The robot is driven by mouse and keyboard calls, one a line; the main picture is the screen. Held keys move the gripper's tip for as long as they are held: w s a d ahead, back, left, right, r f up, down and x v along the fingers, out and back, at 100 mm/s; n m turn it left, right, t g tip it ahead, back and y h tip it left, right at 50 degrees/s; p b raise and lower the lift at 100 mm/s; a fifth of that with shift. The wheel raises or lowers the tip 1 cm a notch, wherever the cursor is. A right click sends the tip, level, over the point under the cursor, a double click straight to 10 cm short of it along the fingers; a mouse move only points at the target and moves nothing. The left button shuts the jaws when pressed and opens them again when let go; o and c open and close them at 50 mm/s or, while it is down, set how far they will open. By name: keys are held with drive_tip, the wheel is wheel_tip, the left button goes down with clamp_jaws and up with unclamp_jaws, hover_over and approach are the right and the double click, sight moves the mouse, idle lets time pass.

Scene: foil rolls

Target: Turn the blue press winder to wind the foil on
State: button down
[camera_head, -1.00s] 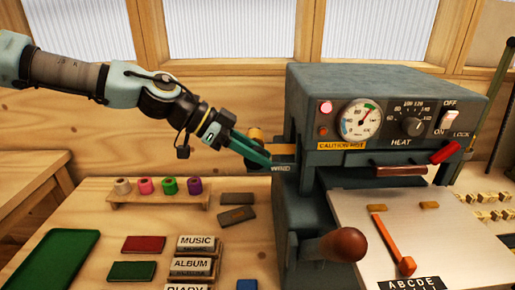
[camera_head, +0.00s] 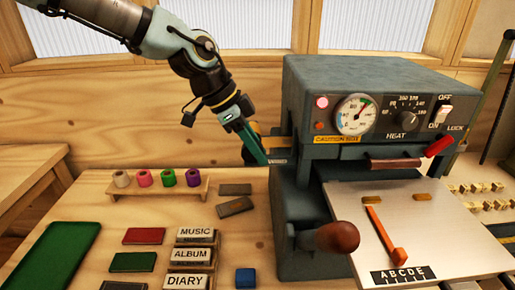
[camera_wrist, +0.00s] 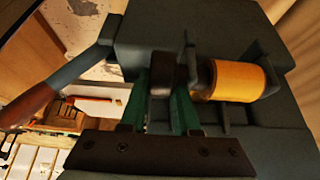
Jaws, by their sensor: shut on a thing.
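The blue-grey press (camera_head: 300,220) stands at the right of the bench. In the head view a bit of the gold roll (camera_head: 255,128) shows behind my fingers at the press's left side. My gripper (camera_head: 261,160) has green fingers and points steeply down there. It is shut on the knob, one finger on each side (camera_wrist: 160,105). The knob itself is hidden in the head view.
A brown-knobbed lever (camera_head: 338,237) sticks out from the press front, and also shows in the wrist view (camera_wrist: 30,104). A rack of small coloured rolls (camera_head: 158,188) stands left of the press. Labelled blocks (camera_head: 192,255) lie on the bench in front.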

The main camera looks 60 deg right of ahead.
drive_tip(key=c, duration=0.6)
unclamp_jaws()
drive_tip(key=shift+c, duration=0.2)
drive_tip(key=b+v, duration=0.2)
drive_tip(key=v, duration=0.8)
drive_tip(key=shift+w+a+r, duration=0.2)
drive_tip(key=shift+w+r, duration=0.05)
drive_tip(key=shift+r, duration=0.05)
